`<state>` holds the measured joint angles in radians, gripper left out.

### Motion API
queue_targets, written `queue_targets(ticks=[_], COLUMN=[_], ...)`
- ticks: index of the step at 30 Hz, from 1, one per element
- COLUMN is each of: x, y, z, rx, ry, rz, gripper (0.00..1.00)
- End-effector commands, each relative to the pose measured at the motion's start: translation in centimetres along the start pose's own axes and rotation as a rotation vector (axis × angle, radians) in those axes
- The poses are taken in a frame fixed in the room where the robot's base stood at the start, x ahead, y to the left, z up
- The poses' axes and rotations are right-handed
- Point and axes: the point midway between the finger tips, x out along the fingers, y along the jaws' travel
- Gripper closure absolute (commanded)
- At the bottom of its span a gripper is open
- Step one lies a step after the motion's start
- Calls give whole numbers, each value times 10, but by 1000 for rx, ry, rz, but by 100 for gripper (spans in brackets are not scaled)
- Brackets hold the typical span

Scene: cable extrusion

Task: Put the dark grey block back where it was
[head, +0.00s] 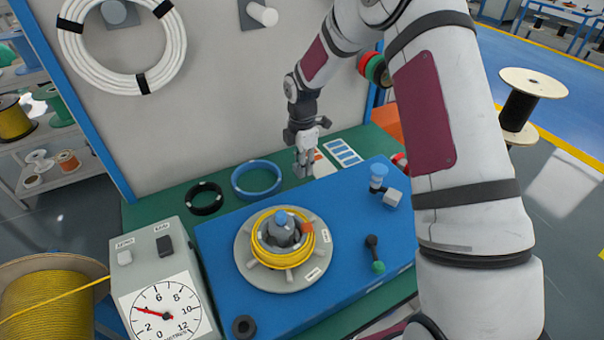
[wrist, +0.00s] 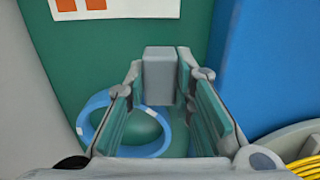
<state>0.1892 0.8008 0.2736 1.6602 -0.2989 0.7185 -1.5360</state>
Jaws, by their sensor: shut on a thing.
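My gripper (head: 304,168) hangs, fingers down, above the green bench top near the back wall, right of the blue cable ring. In the wrist view, a grey block (wrist: 159,74) sits between its fingertips, and the gripper is shut on it. I take this as the task's dark grey block, though it looks mid grey there. In the head view I cannot tell it apart from the fingers. The green bench top (wrist: 100,28) shows below it.
A blue cable ring (head: 257,181) and a black ring (head: 204,198) lie on the bench. The blue machine (head: 222,253) carries a round plate (head: 292,274) with yellow cable. A grey dial box (head: 187,262) stands left. Labelled sheets (head: 344,152) lie right of my gripper.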

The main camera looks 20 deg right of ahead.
Motion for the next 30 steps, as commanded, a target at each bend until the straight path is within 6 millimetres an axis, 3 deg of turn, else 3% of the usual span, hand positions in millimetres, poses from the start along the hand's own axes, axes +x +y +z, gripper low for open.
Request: queue_targets(ticks=[7,19,20,22,30], x=[32,38,38,37,37], y=[-1,0,0,0,-1], z=[-1,0,0,0,0], rx=[-1,0,0,0,0], ry=[0,0,0,0,0], rz=[-4,-1,-1,-1,-1], gripper=[100,100,75,59,57])
